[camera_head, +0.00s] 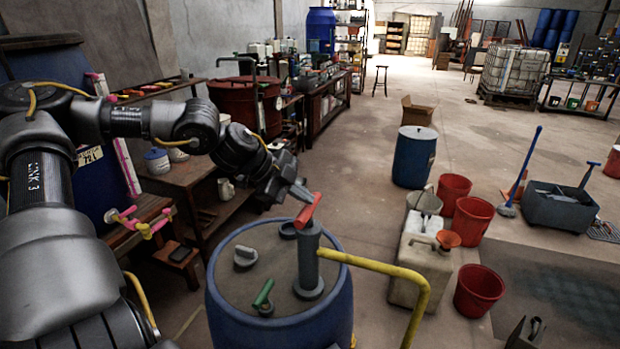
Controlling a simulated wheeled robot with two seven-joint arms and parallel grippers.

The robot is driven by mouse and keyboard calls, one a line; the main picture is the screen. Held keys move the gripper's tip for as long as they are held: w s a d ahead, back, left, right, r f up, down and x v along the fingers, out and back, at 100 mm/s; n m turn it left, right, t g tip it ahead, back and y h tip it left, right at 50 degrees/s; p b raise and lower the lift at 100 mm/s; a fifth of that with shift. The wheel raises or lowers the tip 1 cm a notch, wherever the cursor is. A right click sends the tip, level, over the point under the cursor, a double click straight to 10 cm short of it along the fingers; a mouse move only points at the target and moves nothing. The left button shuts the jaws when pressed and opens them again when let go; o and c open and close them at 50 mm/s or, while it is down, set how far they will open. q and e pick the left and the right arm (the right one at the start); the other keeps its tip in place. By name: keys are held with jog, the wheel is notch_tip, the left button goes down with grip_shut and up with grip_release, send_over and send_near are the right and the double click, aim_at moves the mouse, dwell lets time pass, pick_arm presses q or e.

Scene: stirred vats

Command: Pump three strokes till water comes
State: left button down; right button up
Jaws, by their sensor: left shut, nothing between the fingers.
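A grey hand pump (309,262) stands upright on the lid of a blue drum (275,318). Its red handle (309,209) slants at the top of the pump body. A yellow spout pipe (385,266) runs right from the pump and bends down; its end is out of frame, and no water shows. My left gripper (299,191) is shut and empty, its fingertips at the upper end of the red handle; I cannot tell whether they touch it. A dark shape at the bottom right edge looks like my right gripper (527,333), mostly cut off.
A white jerrycan (420,262) and red buckets (478,290) stand right of the drum. A green-handled piece (263,293) and a grey cap (245,257) are on the lid. A wooden bench (185,175) is behind left. A blue barrel (414,158) stands farther back; open floor lies beyond.

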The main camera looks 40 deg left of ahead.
pick_arm(q)
jog(key=shift+f, duration=0.2)
notch_tip(320, 180, up, 8)
jog(key=p, duration=0.5)
jog(key=shift+p, duration=0.3)
jog(key=shift+w, duration=0.1)
dwell(0.4)
notch_tip(320, 180, up, 6)
jog(key=p, duration=0.4)
jog(key=shift+a, duration=0.1)
dwell(2.4)
